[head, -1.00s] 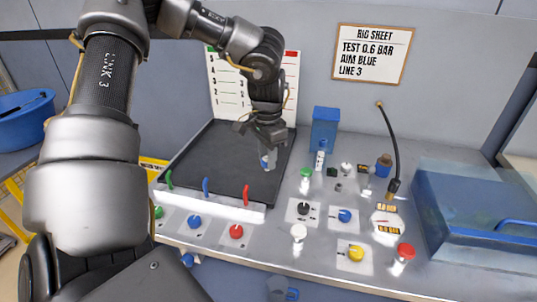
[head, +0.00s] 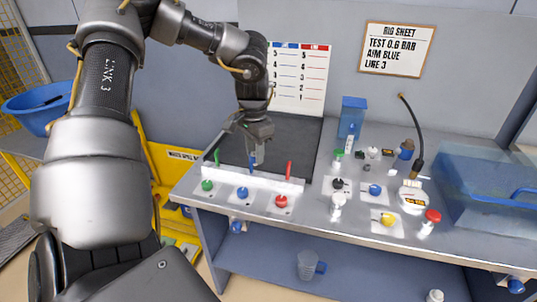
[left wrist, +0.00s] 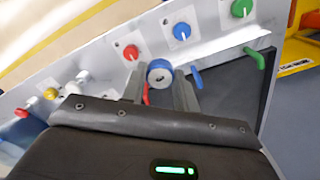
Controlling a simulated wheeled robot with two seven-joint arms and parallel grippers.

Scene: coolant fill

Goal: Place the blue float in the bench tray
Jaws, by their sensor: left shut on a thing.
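My left gripper (head: 258,148) points down over the front part of the black bench tray (head: 298,142), near its white front wall. It is shut on the blue float (left wrist: 159,72), a small round piece with a blue rim and a pale end. In the left wrist view, the float sits between the two fingertips. In the head view, it is small and mostly hidden by the fingers. I cannot tell whether it touches the tray. My right gripper is not in view.
Green (head: 217,157), blue (head: 252,164) and red (head: 289,170) levers stand along the tray's front wall, close to the gripper. Knobs and a gauge (head: 412,199) crowd the bench to the right. A blue translucent box (head: 490,190) stands at far right.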

